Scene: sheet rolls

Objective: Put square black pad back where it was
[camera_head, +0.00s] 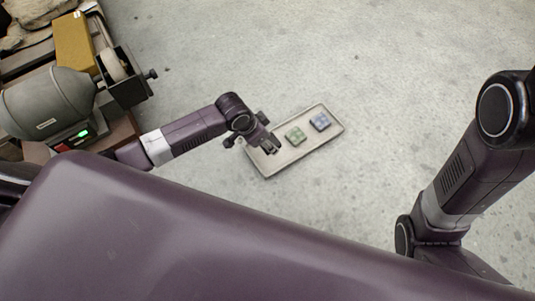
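A shallow beige tray (288,156) lies at an angle on the floor near the middle. A green square pad (295,136) and a blue square pad (320,121) lie in it, apart from each other. My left gripper (268,146) is over the tray's left end, to the left of the green pad. Dark parts show at its fingertips, but I cannot tell whether the black pad is among them. I cannot make out the square black pad anywhere as a separate thing. My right arm is at the right side; its gripper is out of view.
A grey motor-like machine (48,103) with a green-lit display stands at the upper left, next to a yellow-brown box (74,42) on a rack. The concrete floor (400,60) around the tray is clear.

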